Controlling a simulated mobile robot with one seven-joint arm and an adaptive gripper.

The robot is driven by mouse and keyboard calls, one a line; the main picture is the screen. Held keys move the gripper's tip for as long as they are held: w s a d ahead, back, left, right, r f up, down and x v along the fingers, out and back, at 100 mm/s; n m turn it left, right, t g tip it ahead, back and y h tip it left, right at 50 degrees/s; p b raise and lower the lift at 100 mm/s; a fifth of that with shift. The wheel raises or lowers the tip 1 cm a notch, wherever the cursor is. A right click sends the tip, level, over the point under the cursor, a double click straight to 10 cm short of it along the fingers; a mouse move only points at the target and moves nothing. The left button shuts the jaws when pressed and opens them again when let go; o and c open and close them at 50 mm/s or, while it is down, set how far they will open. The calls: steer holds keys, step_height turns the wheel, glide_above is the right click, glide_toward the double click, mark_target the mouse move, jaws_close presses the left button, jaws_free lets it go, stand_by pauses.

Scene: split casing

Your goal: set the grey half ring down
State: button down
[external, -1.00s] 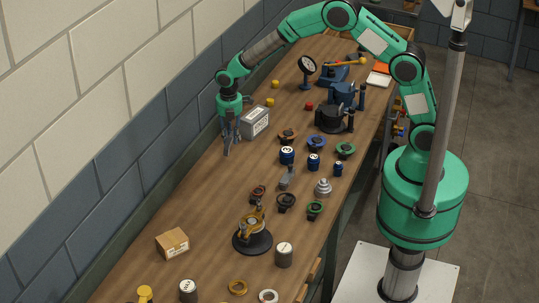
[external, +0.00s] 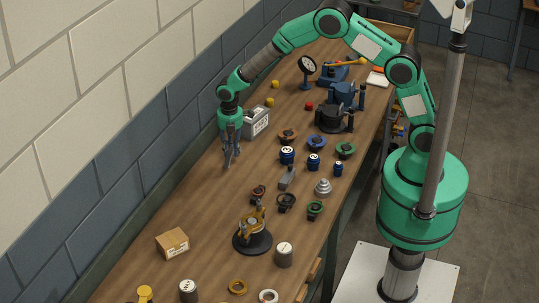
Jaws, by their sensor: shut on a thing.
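My gripper (external: 231,164) points straight down over the left side of the wooden workbench (external: 200,205), in front of a grey box with a white label (external: 256,121). Its fingers are shut on the grey half ring, which is hard to make out between the dark fingers at this size. I cannot tell whether the fingertips or the half ring touch the bench top.
Bare bench lies left of and below my gripper. Several blue cans (external: 287,156) and coloured knobs stand to its right. A black round stand with a yellow clamp (external: 252,238) and a cardboard box (external: 173,243) stand nearer the front. The wall runs along the left.

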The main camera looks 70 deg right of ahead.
mark_target(231, 148)
steer(key=shift+f, duration=1.85)
steer(key=shift+f, duration=0.1)
steer(key=c, duration=1.5)
jaws_free()
step_height(231, 148, up, 12)
steer(key=shift+r+p, duration=0.1)
steer(key=shift+p, duration=0.2)
